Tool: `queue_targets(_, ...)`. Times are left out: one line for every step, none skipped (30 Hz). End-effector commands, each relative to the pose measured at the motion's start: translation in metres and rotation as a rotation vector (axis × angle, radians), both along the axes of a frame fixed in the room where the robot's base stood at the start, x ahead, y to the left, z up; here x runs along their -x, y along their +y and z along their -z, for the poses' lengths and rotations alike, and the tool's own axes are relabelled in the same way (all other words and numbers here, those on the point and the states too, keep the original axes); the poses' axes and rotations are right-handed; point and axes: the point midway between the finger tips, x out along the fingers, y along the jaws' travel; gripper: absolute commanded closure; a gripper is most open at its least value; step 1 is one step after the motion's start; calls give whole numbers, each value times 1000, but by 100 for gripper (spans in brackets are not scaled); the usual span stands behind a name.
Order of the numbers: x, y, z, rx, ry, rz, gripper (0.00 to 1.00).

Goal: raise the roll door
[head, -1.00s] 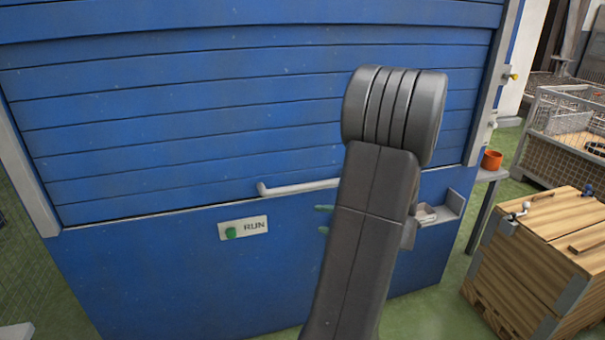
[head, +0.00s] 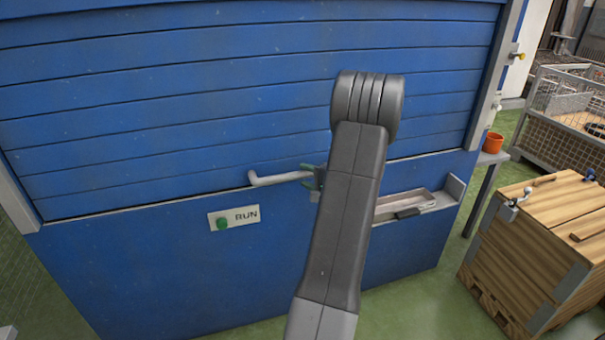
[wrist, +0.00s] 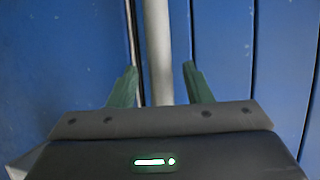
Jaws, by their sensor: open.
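The blue slatted roll door (head: 250,110) is down, its bottom edge at the sill above the blue lower panel. A pale bar handle (head: 275,179) runs along its bottom slat; its right part is hidden behind my arm. My gripper (head: 312,178) is at the handle, partly hidden by my arm. In the wrist view my gripper (wrist: 160,85) is open, with green fingers on either side of the handle (wrist: 158,50). The handle passes between them with a gap on each side.
A RUN plate with a green button (head: 222,223) is on the lower panel. A grey tray (head: 405,205) juts out right of my arm. An orange pot (head: 493,143) stands on a side shelf. A wooden crate (head: 530,250) and a wire cage (head: 565,125) are at the right.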

Motion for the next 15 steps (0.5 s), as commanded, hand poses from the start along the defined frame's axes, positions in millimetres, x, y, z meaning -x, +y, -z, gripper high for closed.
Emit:
queue_targets(-5,5,1,-1,0,-3,55)
queue_targets(-8,7,1,0,-1,-2,55)
queue_targets(-11,10,2,-1,-1,-2,55)
queue_targets(-13,12,3,0,0,-2,55)
queue_targets(-15,13,3,0,0,-1,55)
queue_targets(-16,15,4,0,0,-1,55)
queue_targets(-17,15,4,0,0,0,55)
queue_targets(-18,16,4,0,0,0,55)
queue_targets(-19,16,4,0,0,0,55)
queue_targets(-19,16,4,0,0,0,55)
queue_targets(-19,16,4,0,0,0,55)
queue_targets(-19,16,4,0,0,0,55)
queue_targets(-19,16,5,0,0,0,55)
queue_targets(-19,16,5,0,0,0,55)
queue_targets(-19,16,5,0,0,0,55)
